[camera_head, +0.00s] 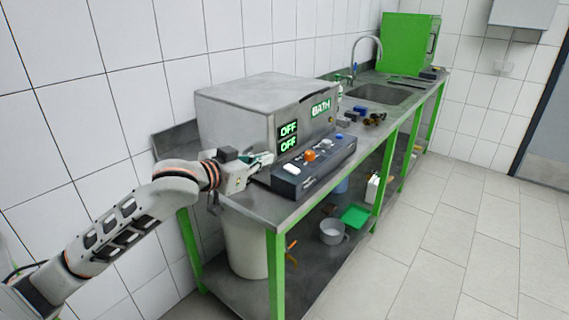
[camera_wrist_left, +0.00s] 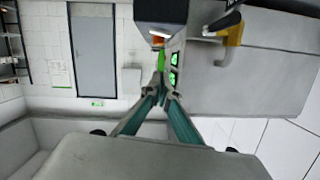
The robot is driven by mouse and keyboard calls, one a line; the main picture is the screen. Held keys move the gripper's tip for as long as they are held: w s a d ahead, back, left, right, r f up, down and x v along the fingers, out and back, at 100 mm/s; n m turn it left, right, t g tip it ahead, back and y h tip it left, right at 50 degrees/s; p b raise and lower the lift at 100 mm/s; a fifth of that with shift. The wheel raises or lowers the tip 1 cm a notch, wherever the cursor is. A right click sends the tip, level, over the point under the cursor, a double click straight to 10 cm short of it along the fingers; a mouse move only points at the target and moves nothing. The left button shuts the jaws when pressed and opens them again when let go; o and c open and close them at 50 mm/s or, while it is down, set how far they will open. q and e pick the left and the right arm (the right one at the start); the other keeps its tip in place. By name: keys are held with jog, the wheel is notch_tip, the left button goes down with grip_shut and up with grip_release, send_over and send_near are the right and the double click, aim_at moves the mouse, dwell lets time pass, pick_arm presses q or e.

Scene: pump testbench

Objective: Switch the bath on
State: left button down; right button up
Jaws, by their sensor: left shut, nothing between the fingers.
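The bath (camera_head: 240,98) is a grey box on the steel bench, with a green "BATH" label and two displays (camera_head: 288,137) that both read OFF. In front of it lies a dark control panel (camera_head: 318,166) with a white switch (camera_head: 291,169), an orange knob (camera_head: 310,156) and a blue knob (camera_head: 338,137). My left gripper (camera_head: 268,158) is shut and empty at the near end of the bath's front, beside the panel. In the left wrist view, its fingertips (camera_wrist_left: 160,90) meet close to the green displays (camera_wrist_left: 174,68). I cannot tell whether they touch anything. My right gripper is not in view.
The bench (camera_head: 284,208) has green legs. Small dark and brass parts (camera_head: 374,119) lie beyond the panel, before a sink (camera_head: 380,93) and a green box (camera_head: 408,45). A pot (camera_head: 332,231) and a green tray (camera_head: 355,216) are on the lower shelf. The floor at right is clear.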

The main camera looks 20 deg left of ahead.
pick_arm(q)
jog(key=b, duration=0.2)
send_over(285, 173)
jog(key=s, duration=0.1)
notch_tip(285, 173, down, 3)
jog(key=shift+s+d+r, duration=0.1)
jog(key=shift+d+r, duration=0.05)
jog(key=shift+r, duration=0.05)
jog(key=shift+w+d+f+b, duration=0.1)
jog(key=shift+w+f+b, duration=0.15)
jog(key=shift+f, duration=0.35)
jog(key=shift+w+f+b, duration=0.1)
jog(key=shift+w+f, duration=0.1)
jog(key=shift+f, duration=0.4)
jog(key=shift+a+f, duration=0.25)
jog(key=shift+f, duration=0.5)
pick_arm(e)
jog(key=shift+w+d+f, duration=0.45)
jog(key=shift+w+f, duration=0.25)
pick_arm(q)
jog(key=shift+r, duration=0.1)
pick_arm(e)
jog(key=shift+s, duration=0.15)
